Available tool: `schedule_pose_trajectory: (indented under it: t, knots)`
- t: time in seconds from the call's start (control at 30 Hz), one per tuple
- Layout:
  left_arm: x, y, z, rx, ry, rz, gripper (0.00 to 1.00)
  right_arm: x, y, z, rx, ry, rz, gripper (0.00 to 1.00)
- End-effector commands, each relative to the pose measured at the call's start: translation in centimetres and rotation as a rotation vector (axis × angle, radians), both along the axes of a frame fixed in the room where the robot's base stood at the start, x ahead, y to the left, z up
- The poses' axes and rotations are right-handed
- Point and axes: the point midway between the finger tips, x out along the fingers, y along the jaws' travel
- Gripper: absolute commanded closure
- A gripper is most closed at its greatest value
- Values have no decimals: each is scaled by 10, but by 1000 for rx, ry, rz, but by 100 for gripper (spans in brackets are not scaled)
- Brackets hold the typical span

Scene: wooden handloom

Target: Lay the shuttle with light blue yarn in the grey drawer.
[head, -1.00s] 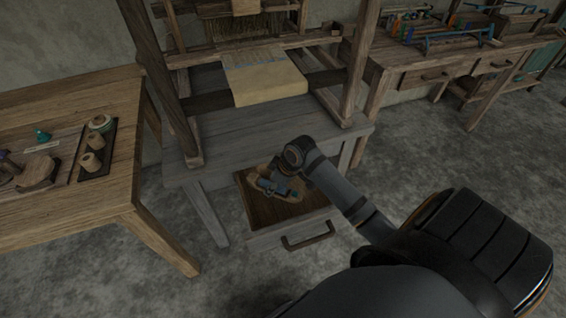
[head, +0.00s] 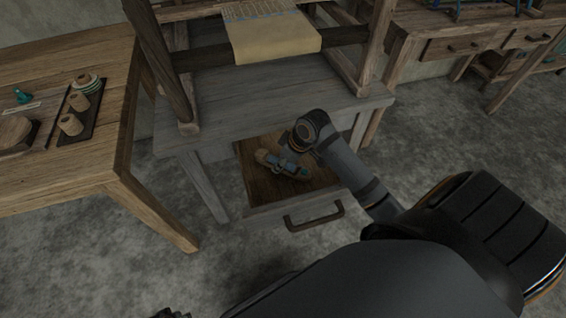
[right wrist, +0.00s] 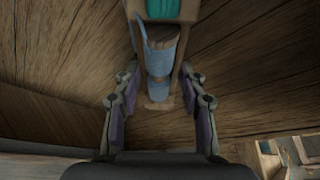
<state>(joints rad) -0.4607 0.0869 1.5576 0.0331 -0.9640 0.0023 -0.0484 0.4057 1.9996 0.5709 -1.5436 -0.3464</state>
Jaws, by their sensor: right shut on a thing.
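The grey drawer (head: 264,216) is pulled out below the grey loom table in the head view, with its dark handle at the front. The shuttle with light blue yarn (head: 296,171) is within the drawer's outline, over the brown wooden bottom. My right gripper (head: 285,160) reaches down over the drawer and is shut on the shuttle. In the right wrist view the shuttle (right wrist: 160,62) runs between the two fingers, with wood grain behind it. I cannot tell whether it touches the drawer bottom. A dark piece at the bottom edge of the head view may be my left gripper (head: 171,313).
A wooden table (head: 85,165) at the left holds a dark tray (head: 83,120) with several spools. The loom's posts rise above the grey table (head: 270,115). Another wooden table with drawers (head: 470,45) stands at the back right. The floor in front is clear.

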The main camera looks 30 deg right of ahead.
Motion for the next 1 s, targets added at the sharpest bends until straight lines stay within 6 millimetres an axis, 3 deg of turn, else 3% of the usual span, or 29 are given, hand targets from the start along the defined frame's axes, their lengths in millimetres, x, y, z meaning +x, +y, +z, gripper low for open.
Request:
schedule_pose_trajectory:
  t: [0.3,0.77,0.8,0.93,1.0]
  knots:
    - [14,-13,45,-22,8,-6,60,-3,4,-11,0,-1,5,94]
    - [15,-14,51,-23,9,-6,60,-3,4,-13,0,0,4,94]
    - [15,-14,50,-23,9,-6,60,-3,4,-13,0,0,5,55]
    - [15,-14,50,-23,9,-6,60,-3,4,-13,0,0,5,37]
    - [15,-14,50,-23,9,-6,60,-3,4,-13,0,0,5,36]
